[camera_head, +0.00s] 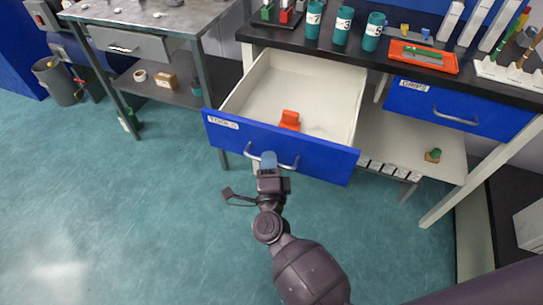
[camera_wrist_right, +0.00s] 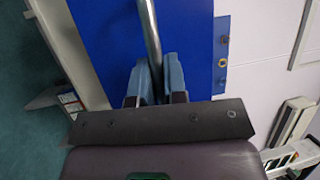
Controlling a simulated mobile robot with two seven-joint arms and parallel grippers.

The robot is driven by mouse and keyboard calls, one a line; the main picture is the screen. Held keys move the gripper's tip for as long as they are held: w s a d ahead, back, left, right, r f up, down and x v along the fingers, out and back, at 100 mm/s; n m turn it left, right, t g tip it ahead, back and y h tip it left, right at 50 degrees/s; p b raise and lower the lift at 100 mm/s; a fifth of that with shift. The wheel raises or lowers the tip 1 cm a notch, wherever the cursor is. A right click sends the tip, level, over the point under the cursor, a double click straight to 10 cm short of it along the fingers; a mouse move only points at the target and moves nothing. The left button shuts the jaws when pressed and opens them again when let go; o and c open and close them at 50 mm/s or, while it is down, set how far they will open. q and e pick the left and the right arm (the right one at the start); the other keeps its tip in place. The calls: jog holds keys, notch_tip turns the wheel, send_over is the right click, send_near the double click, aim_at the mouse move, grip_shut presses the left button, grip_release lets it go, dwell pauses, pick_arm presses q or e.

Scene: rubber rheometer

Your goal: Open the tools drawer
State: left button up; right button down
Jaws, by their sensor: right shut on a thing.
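The tools drawer (camera_head: 283,147) has a blue front with a label at its left and a curved metal handle. It stands pulled well out from under the dark bench top, and its white inside shows. A red-orange object (camera_head: 290,120) lies in it near the front. My right gripper (camera_head: 268,160) is at the middle of the drawer front, shut on the handle. In the right wrist view, the blue fingers (camera_wrist_right: 159,80) sit on both sides of the handle bar (camera_wrist_right: 151,35), before the blue front (camera_wrist_right: 190,50). My left gripper is not in view.
A second blue drawer (camera_head: 460,109) at the right is shut. An orange tray (camera_head: 423,57) and teal numbered cups (camera_head: 343,26) stand on the bench top. A grey metal table (camera_head: 150,18) with its own drawer is at the left. The green floor in front is clear.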

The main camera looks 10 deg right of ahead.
jog(key=shift+s+a, duration=0.1)
dwell(0.3)
jog(key=c, duration=1.2)
grip_release()
jog(key=shift+s, duration=0.1)
jog(key=v, duration=1)
jog(key=shift+s+a+f, duration=0.1)
jog(key=shift+s, duration=0.2)
